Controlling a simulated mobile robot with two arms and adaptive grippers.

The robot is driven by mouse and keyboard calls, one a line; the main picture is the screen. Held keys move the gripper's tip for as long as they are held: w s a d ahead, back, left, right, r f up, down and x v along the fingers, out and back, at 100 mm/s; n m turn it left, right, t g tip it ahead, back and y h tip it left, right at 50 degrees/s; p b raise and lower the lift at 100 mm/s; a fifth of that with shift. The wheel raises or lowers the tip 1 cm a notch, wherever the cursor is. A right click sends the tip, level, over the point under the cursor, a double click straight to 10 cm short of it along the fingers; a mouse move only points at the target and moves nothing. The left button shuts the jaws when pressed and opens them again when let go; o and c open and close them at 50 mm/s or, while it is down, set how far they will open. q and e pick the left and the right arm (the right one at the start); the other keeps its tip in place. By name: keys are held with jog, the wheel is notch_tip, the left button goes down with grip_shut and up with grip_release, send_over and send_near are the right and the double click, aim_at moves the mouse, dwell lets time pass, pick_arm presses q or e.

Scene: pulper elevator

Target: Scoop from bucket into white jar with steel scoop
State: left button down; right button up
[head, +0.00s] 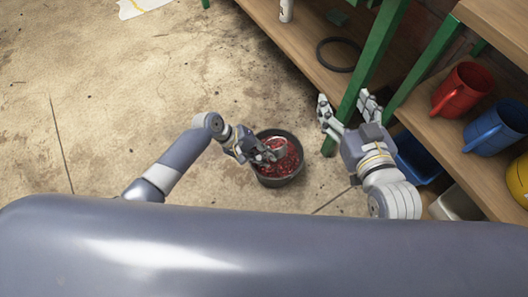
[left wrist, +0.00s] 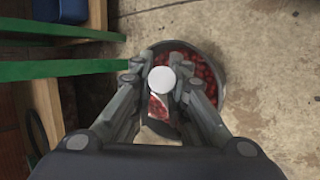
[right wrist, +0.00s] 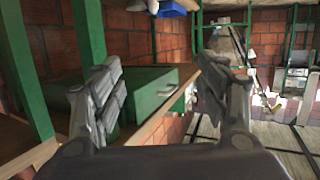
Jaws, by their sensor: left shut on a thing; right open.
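A dark grey bucket (head: 281,184) full of red berries stands on the floor in the head view. It also shows in the left wrist view (left wrist: 221,78), partly hidden by my fingers. My left gripper (head: 255,150) is over the bucket's left side, shut on the steel scoop (head: 277,149), whose bowl is at the berries. The round pale end of its handle (left wrist: 162,79) shows between my left fingers. My right gripper (head: 347,103) is open and empty beside the green shelf post. A white cylindrical container (head: 286,10), perhaps the jar, is cut off at the top edge.
Wooden shelves on green posts (head: 372,65) stand at the right. A red mug (head: 460,88) and a blue mug (head: 495,127) are on the shelf. A black ring (head: 338,55) lies on the lower board. The concrete floor at left is mostly clear.

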jog(key=s+d+f+g+h+p, duration=0.2)
jog(key=s+d+f+g+p, duration=0.1)
jog(key=s+f+g, duration=0.4)
jog(key=s+d+f+g+h+p, duration=0.1)
jog(key=s+d+f+g+p, duration=0.25)
jog(key=s, duration=0.65)
pick_arm(q)
jog(key=shift+s+d+f+m+t+y+p, duration=0.15)
jog(key=shift+s+d+m+t+y+p, duration=0.25)
jog(key=shift+t, duration=0.5)
jog(key=shift+s+d+f+m+t+y+p, duration=0.2)
jog(key=shift+s+m+t+y, duration=0.15)
jog(key=shift+s+t+y, duration=0.45)
jog(key=shift+s+d+f+m+t+y+p, duration=0.2)
jog(key=shift+s+d+m+t+y, duration=0.15)
jog(key=shift+t, duration=0.65)
pick_arm(e)
notch_tip(320, 180, down, 7)
jog(key=w+g, duration=0.1)
jog(key=shift+w+a+f+m, duration=0.2)
jog(key=shift+w+a+m, duration=0.1)
jog(key=shift+w+a, duration=0.05)
pick_arm(q)
jog(key=shift+r, duration=0.15)
pick_arm(e)
jog(key=shift+f, duration=0.1)
